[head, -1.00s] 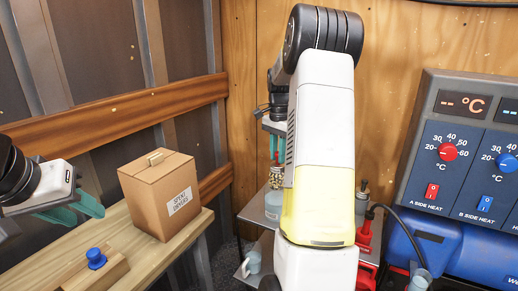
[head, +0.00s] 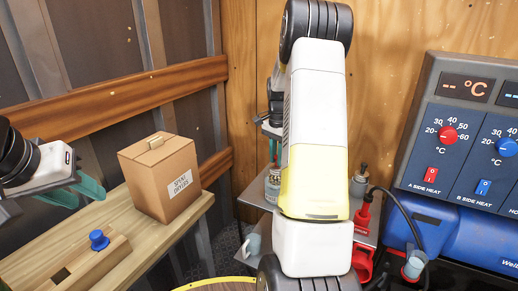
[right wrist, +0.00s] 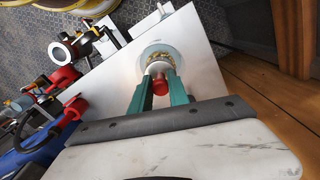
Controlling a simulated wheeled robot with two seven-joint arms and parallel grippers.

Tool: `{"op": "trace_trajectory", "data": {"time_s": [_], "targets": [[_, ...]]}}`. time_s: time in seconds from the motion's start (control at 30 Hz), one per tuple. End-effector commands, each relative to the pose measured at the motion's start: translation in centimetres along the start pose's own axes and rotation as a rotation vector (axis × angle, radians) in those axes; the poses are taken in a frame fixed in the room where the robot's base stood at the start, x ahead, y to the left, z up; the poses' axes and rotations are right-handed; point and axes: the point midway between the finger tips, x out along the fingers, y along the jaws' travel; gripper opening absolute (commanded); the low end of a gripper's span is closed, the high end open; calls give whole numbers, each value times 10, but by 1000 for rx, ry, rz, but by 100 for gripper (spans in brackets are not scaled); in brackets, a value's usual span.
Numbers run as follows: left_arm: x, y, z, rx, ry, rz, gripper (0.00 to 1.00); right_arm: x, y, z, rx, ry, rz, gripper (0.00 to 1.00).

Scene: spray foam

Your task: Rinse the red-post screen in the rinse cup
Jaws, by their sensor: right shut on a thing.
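The red-post screen shows in the right wrist view as a red post (right wrist: 159,86) with a brassy mesh part beyond it. My right gripper (right wrist: 160,92) is shut on the post with its teal fingers on either side. The mesh end is in the mouth of a clear round cup, seemingly the rinse cup (right wrist: 148,50). In the head view the cup (head: 272,188) stands on the metal shelf, partly hidden by my right arm. How deep the screen sits is hard to tell. My left gripper (head: 90,186) is at the far left, empty, with its teal fingers apart.
A mug (head: 252,245) is lower down.

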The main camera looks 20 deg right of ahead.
Motion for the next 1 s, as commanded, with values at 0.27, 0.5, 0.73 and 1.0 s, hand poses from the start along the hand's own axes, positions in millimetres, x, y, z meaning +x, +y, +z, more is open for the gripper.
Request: {"op": "trace_trajectory", "data": {"time_s": [0.27,0.5,0.73,1.0], "targets": [[0,0,0,0,0,0,36,10,0,0,0,0,0,0],[0,0,0,0,0,0,36,22,0,0,-1,-1,1,0],[0,0,0,0,0,0,36,39,0,0,-1,0,1,0],[0,0,0,0,0,0,36,40,0,0,-1,1,0,0]]}}
